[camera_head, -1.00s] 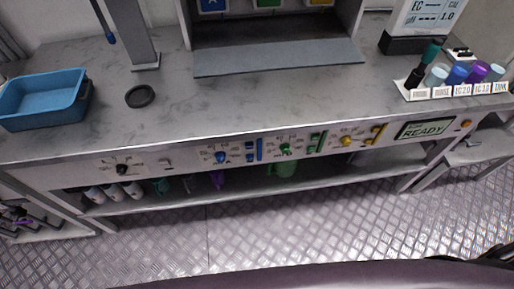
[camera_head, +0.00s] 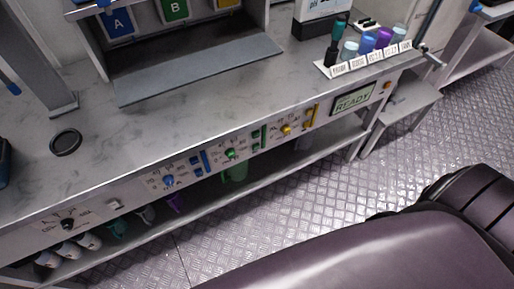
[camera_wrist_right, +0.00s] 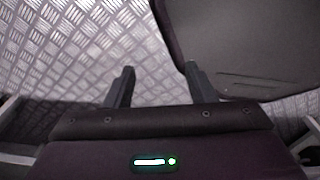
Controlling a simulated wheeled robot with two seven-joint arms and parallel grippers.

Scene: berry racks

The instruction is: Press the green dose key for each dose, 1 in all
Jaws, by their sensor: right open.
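The control panel (camera_head: 120,200) runs along the front edge of the bench in the head view. Its green group has a green knob (camera_head: 231,154), small green keys (camera_head: 256,146) and a taller green bar (camera_head: 264,136). Which green part is the dose key is too small to read. A display (camera_head: 352,99) at the right of the panel reads READY. My right gripper (camera_wrist_right: 160,82) is open and empty in the right wrist view, above the metal floor and away from the panel. My left gripper is in neither current view.
A blue knob (camera_head: 168,181) and a yellow knob (camera_head: 286,129) flank the green group. A black ring (camera_head: 66,142) lies on the bench at left. The floor (camera_head: 300,200) before the panel is clear.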

